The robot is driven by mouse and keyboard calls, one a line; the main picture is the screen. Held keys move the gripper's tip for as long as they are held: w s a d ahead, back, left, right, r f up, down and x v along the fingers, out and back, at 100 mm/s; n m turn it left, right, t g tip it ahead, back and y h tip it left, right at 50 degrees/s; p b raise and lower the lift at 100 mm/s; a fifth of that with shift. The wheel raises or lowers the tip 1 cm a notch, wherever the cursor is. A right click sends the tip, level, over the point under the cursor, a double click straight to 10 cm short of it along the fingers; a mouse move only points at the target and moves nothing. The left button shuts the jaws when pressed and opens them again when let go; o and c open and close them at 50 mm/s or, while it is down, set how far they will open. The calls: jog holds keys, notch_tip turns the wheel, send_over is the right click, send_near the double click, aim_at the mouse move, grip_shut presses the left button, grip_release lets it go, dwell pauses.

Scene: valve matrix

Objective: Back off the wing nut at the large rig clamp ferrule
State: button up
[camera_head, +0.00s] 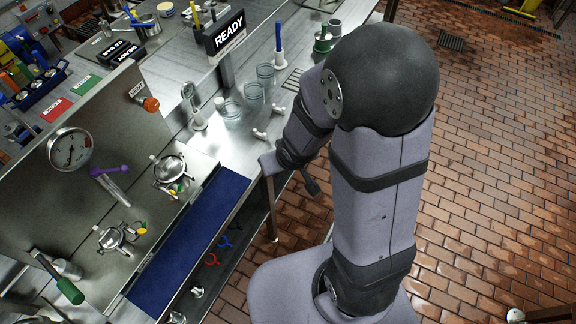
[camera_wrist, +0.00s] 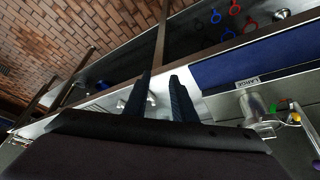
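The large rig clamp ferrule (camera_head: 170,170) is a shiny metal clamp on the steel panel, just above the blue mat's upper end.
A second clamp (camera_head: 115,238) is further down the panel. A gauge (camera_head: 70,149), a purple lever (camera_head: 108,171) and an orange VENT knob (camera_head: 151,104) project nearby. The blue mat (camera_head: 188,246) is bare. Glass beakers (camera_head: 253,93) and white fittings (camera_head: 262,135) stand on the bench.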

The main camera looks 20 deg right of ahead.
jog(key=shift+s+d+r+m+g+h, duration=0.35)
jog(key=shift+s+d, duration=0.2)
jog(key=shift+d, duration=0.2)
jog(key=s+d+f+g, duration=0.15)
jog(key=s+g, duration=0.35)
jog(key=s, duration=0.6)
notch_tip(320, 180, up, 6)
jog(key=shift+s+a+r+m+t, duration=0.2)
jog(key=shift+s+a+m+t, duration=0.15)
jog(key=shift+s, duration=0.1)
dwell(0.3)
